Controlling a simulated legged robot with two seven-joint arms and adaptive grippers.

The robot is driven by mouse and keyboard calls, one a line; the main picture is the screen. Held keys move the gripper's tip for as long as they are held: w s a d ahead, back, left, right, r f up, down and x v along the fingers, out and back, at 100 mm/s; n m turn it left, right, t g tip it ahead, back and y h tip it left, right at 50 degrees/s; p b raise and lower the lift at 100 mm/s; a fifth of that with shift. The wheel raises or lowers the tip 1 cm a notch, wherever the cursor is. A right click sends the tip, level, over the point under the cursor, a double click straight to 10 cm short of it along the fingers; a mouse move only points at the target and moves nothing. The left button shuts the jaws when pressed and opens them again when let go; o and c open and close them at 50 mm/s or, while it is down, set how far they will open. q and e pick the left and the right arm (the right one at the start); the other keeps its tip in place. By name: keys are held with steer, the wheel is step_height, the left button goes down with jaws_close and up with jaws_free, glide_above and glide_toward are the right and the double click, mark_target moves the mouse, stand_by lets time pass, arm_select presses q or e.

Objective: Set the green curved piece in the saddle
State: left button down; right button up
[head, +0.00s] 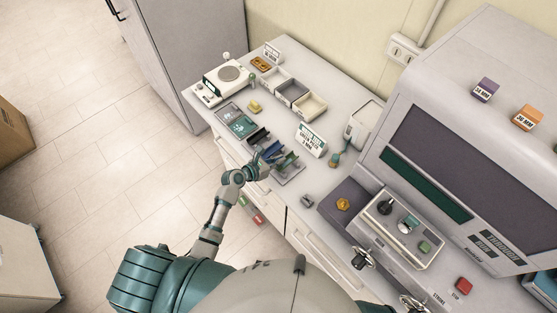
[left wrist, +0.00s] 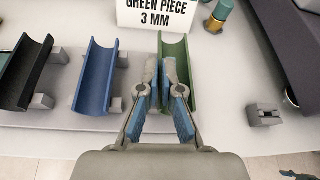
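The green curved piece (left wrist: 178,75) is an open trough on a low grey rack, right of a blue one; it also shows in the head view (head: 288,160). My left gripper (left wrist: 156,68) is over its left edge, fingers apart, with a narrow gap between the tips; contact cannot be told. In the head view my left gripper (head: 256,168) reaches the rack from the front, partly hiding the pieces. A small notched grey block (left wrist: 265,115) stands to the right; I cannot tell if it is the saddle.
A blue trough (left wrist: 97,75) and a black trough (left wrist: 25,72) lie left of the green one. A sign (left wrist: 157,12) stands behind. The large grey machine (head: 440,150) fills the right side.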

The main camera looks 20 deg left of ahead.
arm_select(q)
steer(key=shift+s+f+b, duration=0.1)
steer(key=shift+f+b, duration=0.5)
steer(key=shift+f, duration=0.65)
steer(key=c, duration=1.2)
jaws_free()
steer(key=shift+c, duration=0.2)
steer(key=v, duration=1.2)
